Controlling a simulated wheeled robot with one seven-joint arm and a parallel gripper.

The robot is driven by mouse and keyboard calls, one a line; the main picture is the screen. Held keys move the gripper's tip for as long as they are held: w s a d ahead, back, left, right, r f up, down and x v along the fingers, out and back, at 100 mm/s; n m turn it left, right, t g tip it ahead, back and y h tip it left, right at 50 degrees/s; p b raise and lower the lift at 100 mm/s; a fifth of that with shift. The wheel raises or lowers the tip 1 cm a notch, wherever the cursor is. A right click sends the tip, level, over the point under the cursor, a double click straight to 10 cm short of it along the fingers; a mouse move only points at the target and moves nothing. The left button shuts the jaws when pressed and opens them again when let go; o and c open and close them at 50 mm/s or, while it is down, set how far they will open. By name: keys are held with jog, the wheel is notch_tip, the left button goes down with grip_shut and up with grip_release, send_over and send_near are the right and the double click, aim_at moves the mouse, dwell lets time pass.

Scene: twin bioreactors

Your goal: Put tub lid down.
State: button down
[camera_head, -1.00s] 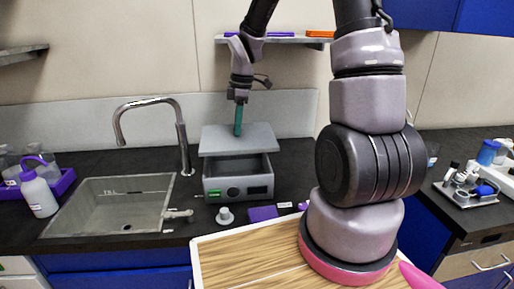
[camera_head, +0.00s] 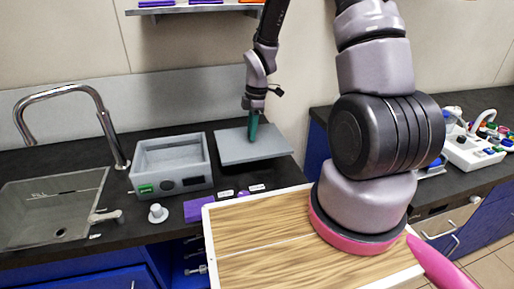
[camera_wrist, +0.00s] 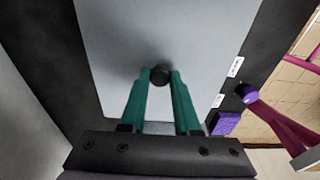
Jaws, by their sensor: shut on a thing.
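The tub lid (camera_head: 272,148) is a flat grey plate at the right of the tub in the head view, low over or on the dark counter; I cannot tell whether it touches. It fills the middle of the wrist view (camera_wrist: 200,40), with a round black knob (camera_wrist: 160,74). My gripper (camera_head: 253,128) has green fingers and is shut on the knob, seen between the fingertips in the wrist view (camera_wrist: 160,80). The grey tub (camera_head: 172,166) stands open on the counter, left of the lid, with a green display on its front.
A sink (camera_head: 50,208) with a tall tap (camera_head: 72,95) is on the left. A small white knobbed piece (camera_head: 157,213) and purple items (camera_head: 197,208) lie in front of the tub. Two white labels lie near the lid's front edge. A shelf (camera_head: 195,8) hangs above.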

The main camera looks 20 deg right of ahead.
aim_at(252, 145)
jog(key=shift+f, duration=2.9)
jog(key=shift+f, duration=0.1)
jog(key=c, duration=0.6)
grip_release()
jog(key=shift+c, duration=0.2)
